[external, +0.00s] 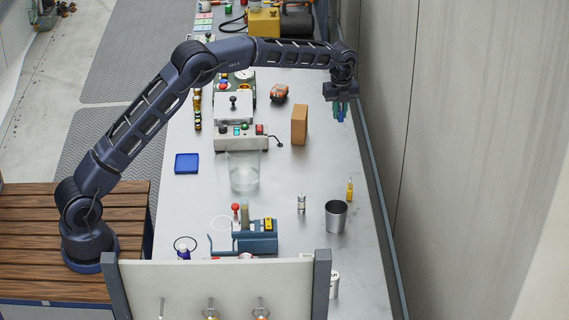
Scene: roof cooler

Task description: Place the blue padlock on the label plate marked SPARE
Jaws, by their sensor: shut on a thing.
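My gripper (340,110) hangs at the right of the long grey workbench, high near the wall side, with its fingers pointing down. It is shut on a small blue thing between green-tinted fingertips, which looks like the blue padlock (341,106). The padlock's shape is mostly hidden by the fingers.
A grey device (240,137), a clear container (243,171), a blue tray (186,163) and a metal cup (336,216) occupy the bench (290,172). A wall runs along the right.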

